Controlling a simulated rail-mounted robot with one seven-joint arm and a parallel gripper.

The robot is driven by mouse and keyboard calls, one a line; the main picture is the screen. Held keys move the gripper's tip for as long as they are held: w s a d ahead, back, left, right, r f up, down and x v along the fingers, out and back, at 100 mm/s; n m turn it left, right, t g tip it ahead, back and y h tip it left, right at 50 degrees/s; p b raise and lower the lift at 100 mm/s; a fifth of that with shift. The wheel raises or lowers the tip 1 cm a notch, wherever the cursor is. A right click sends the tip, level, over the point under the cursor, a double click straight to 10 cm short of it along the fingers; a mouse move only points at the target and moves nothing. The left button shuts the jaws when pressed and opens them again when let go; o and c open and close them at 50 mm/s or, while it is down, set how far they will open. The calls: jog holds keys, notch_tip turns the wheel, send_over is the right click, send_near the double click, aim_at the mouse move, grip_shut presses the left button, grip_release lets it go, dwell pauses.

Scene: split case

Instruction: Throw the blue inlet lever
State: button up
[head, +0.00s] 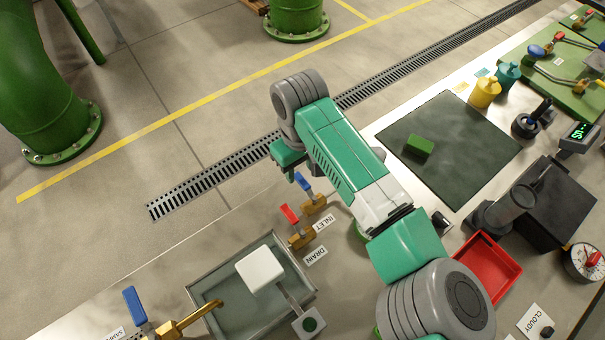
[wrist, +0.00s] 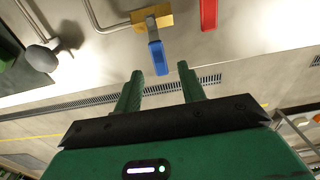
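The blue inlet lever (head: 302,182) stands up from a brass valve (head: 314,204) by the INLET label (head: 323,222) in the head view. In the wrist view the blue lever (wrist: 156,57) hangs from its brass body (wrist: 152,19), its free end appearing between my fingertips. My gripper (wrist: 160,72) is open, with two green fingers apart and nothing held. In the head view my gripper (head: 288,157) is just above the lever in the picture, partly hidden by my wrist. I cannot tell whether a finger touches the lever.
A red drain lever (head: 290,213) is close beside the inlet lever; it also shows in the wrist view (wrist: 208,14). Another blue lever (head: 134,304) is by the SAMPLE label. A metal basin (head: 207,328) and a red tray (head: 507,268) are on the bench.

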aim_at(306, 187)
jog(key=shift+f, duration=1.4)
jog(key=shift+c, duration=0.4)
grip_shut()
